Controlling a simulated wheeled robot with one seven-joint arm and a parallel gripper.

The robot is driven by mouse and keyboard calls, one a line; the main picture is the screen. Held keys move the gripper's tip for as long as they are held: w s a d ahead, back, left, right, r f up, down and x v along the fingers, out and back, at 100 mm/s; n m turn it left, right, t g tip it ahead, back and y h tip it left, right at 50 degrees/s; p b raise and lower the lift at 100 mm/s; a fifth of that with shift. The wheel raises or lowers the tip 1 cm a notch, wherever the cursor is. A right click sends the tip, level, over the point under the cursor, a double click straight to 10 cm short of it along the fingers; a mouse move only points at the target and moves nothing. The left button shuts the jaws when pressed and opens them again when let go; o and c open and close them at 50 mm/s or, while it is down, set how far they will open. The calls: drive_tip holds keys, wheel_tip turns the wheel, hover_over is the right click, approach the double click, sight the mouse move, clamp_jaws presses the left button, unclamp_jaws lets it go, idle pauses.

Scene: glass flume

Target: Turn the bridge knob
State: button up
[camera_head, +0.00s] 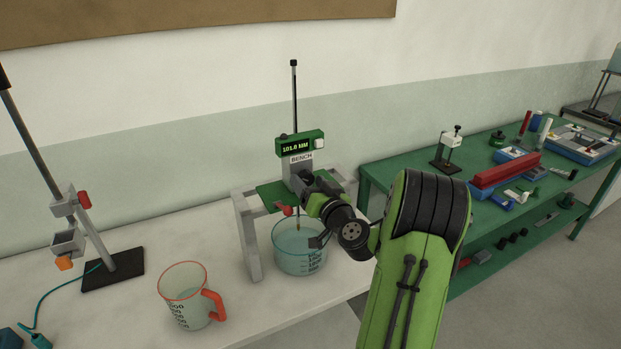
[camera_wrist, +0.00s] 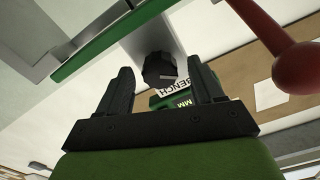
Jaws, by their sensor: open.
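The bridge knob (camera_wrist: 160,68) is a dark faceted knob on a pale grey block. In the wrist view it shows between the two dark fingers of my gripper (camera_wrist: 159,72), with gaps on both sides. My gripper is open; I cannot tell how deep the knob sits between the fingers. In the head view my gripper (camera_head: 304,184) is at the front of the gauge unit and hides the knob. The green gauge head (camera_head: 300,143) reads 101.0 MM above a BENCH label (camera_head: 301,158). It also shows in the wrist view (camera_wrist: 168,101).
A grey bridge frame (camera_head: 249,237) straddles a water-filled glass vessel (camera_head: 299,262). A red-tipped lever (camera_head: 286,210) is close to my gripper, also large in the wrist view (camera_wrist: 288,52). A red-handled jug (camera_head: 187,297) and a clamp stand (camera_head: 112,269) are left. A green bench (camera_head: 400,172) is right.

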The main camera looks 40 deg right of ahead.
drive_tip(key=c, duration=1.1)
drive_tip(key=shift+o, duration=0.2)
drive_tip(key=m+b, duration=0.1)
drive_tip(key=m, duration=0.3)
drive_tip(key=shift+m, duration=0.4)
drive_tip(key=o, duration=1.1)
drive_tip(key=shift+c, duration=0.2)
drive_tip(key=shift+s, duration=0.15)
